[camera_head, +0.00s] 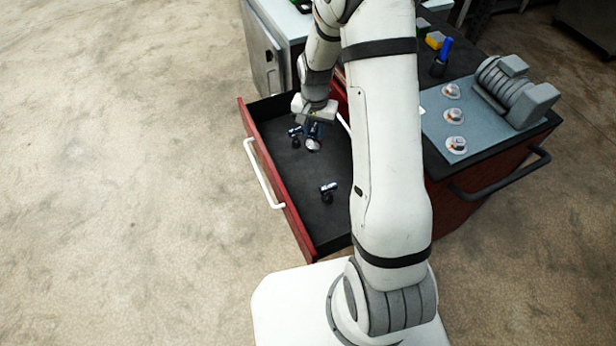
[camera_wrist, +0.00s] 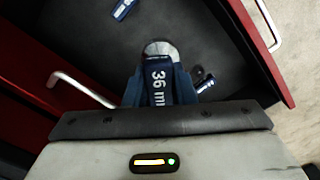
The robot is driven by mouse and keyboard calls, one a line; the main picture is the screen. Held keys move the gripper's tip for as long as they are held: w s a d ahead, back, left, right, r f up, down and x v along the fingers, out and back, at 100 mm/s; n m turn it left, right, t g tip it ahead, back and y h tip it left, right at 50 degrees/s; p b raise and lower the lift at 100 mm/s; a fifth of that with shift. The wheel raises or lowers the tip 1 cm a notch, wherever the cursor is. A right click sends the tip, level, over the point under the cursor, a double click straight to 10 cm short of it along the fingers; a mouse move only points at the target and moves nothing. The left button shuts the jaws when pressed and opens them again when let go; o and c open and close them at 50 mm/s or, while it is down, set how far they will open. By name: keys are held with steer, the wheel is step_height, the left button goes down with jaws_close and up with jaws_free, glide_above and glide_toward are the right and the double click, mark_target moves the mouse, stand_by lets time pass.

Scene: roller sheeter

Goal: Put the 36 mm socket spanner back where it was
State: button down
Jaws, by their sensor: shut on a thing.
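My gripper (camera_head: 314,124) is over the open drawer, and in the wrist view my gripper (camera_wrist: 158,90) is shut on the dark blue 36 mm socket spanner (camera_wrist: 160,84). White lettering reading "36 m" shows on the spanner, and its metal end points into the drawer. In the head view the spanner's bright end (camera_head: 313,145) shows below my gripper. I cannot tell whether it touches the drawer floor. The red drawer (camera_head: 276,184) is pulled open, with a dark floor. Another blue-and-metal tool (camera_head: 296,132) lies close to the held spanner, and a further one (camera_head: 328,192) lies nearer the front.
The drawer's white handle (camera_head: 262,172) runs along its outer face. The bench top beside it carries a grey plate (camera_head: 480,122) with several small round parts and a grey roller device (camera_head: 517,90). Bare drawer floor (camera_head: 315,215) lies near the front tool.

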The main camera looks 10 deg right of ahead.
steer(key=w+f+m+b, duration=0.1)
steer(key=f+m+b, duration=0.5)
steer(key=m, duration=0.1)
steer(key=w+f+m+b, duration=0.2)
steer(key=f+m+b, duration=0.4)
steer(key=m+b, duration=0.1)
steer(key=w+f+m+b, duration=0.2)
steer(key=f+m+b, duration=0.4)
steer(key=m, duration=0.3)
steer(key=shift+d+f, duration=0.1)
steer(key=shift+f, duration=0.5)
steer(key=shift+f+b, duration=0.15)
steer(key=shift+b, duration=0.2)
steer(key=c, duration=1.2)
jaws_free()
